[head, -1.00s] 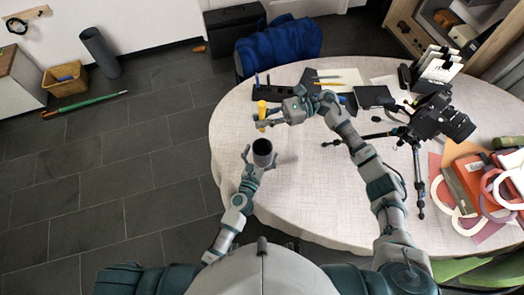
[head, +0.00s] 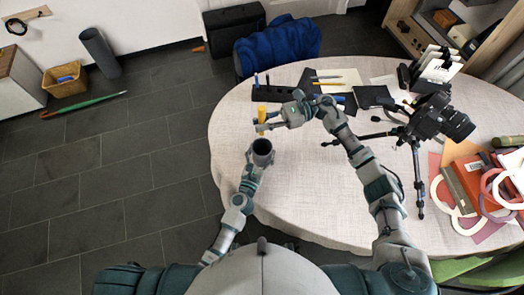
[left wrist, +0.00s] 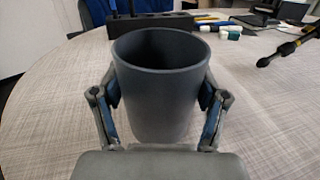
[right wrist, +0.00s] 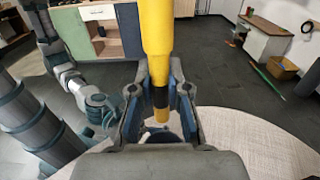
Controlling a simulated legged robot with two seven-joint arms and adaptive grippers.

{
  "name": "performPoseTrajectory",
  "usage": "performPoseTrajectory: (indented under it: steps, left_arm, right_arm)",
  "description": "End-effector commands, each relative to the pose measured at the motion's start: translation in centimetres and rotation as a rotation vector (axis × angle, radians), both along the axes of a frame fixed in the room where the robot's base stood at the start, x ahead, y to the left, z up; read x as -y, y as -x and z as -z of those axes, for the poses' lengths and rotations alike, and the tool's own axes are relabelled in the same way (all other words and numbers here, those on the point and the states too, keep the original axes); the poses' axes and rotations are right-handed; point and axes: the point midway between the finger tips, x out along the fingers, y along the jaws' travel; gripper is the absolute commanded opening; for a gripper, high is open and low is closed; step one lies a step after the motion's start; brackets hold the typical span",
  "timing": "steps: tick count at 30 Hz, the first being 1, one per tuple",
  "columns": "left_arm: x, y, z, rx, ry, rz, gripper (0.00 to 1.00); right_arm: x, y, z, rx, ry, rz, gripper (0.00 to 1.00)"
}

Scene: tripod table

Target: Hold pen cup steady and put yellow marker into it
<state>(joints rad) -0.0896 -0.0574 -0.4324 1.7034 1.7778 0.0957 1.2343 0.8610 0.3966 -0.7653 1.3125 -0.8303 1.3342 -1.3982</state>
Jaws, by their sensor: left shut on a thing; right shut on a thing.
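The dark grey pen cup (head: 262,149) stands upright near the left side of the round table (head: 310,215). My left gripper (head: 258,158) is shut around the cup; in the left wrist view its fingers press on both sides of the cup (left wrist: 160,95), and the part of the inside that shows is empty. My right gripper (head: 263,126) is shut on the yellow marker (head: 261,113) and holds it upright, just behind the cup in the head view. In the right wrist view the marker (right wrist: 157,35) stands between the fingers, its lower tip pointing down.
A black pen holder block (head: 275,93) lies behind the marker. A small tripod with a camera (head: 440,120) stands at the right, one leg reaching toward the middle. Orange and red folders (head: 470,180) lie at the far right. The table's front middle is clear.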

Motion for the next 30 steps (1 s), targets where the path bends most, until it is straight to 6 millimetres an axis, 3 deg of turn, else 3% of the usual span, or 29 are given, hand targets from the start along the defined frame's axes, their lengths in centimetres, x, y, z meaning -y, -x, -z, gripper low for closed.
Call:
performPoseTrajectory:
  steps: [30]
  left_arm:
    - [0.0,0.0,0.1,-0.001,-0.001,0.0,0.32]
  right_arm:
    - [0.0,0.0,7.2,-0.001,0.0,0.001,0.0]
